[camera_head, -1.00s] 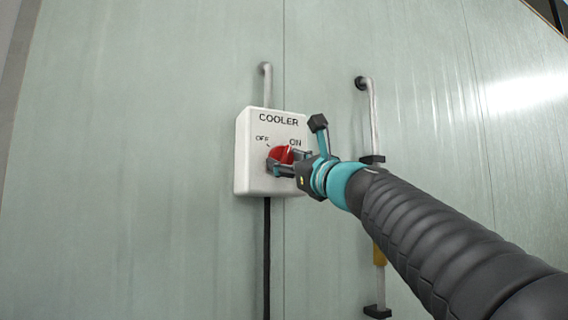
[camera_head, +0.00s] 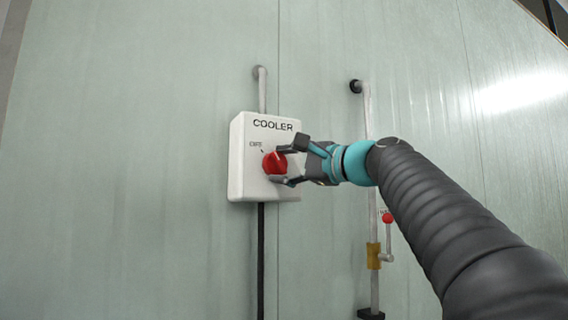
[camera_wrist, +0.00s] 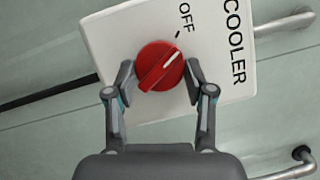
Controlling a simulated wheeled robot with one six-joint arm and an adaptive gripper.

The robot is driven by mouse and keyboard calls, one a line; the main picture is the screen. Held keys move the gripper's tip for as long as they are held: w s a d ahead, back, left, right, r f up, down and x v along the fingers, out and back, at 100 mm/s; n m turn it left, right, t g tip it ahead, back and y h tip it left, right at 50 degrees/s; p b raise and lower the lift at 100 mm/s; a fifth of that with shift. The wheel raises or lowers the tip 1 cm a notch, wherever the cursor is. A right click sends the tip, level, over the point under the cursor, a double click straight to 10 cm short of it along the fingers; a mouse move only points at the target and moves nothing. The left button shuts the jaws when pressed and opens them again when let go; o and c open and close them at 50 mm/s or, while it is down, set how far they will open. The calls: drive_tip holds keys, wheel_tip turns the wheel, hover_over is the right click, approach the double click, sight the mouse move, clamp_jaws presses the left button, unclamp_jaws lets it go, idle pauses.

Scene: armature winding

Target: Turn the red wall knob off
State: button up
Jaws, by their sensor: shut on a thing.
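The red knob (camera_head: 274,163) sits on a white wall box labelled COOLER (camera_head: 243,182). In the wrist view, the knob (camera_wrist: 153,58) has a white pointer line aimed between up and right, a little to the side of the OFF tick. My gripper (camera_head: 280,166) is at the box, with one finger above the knob and one below it in the head view. In the wrist view, my gripper's fingers (camera_wrist: 160,76) are on either side of the knob, shut on it. The ON label is hidden behind my gripper in the head view.
A grey pipe (camera_head: 262,90) enters the box from above and a black cable (camera_head: 260,260) runs down from it. To the right, a vertical pipe (camera_head: 367,110) carries a red-knobbed lever (camera_head: 388,218). The pale green wall left of the box is clear.

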drive_tip(key=shift+r+n+g+h, duration=0.15)
drive_tip(key=shift+n+g+h, duration=0.15)
drive_tip(key=shift+n, duration=1)
drive_tip(key=o, duration=1.2)
drive_tip(key=shift+c, duration=0.2)
drive_tip(key=v, duration=1.2)
drive_tip(key=shift+n, duration=0.3)
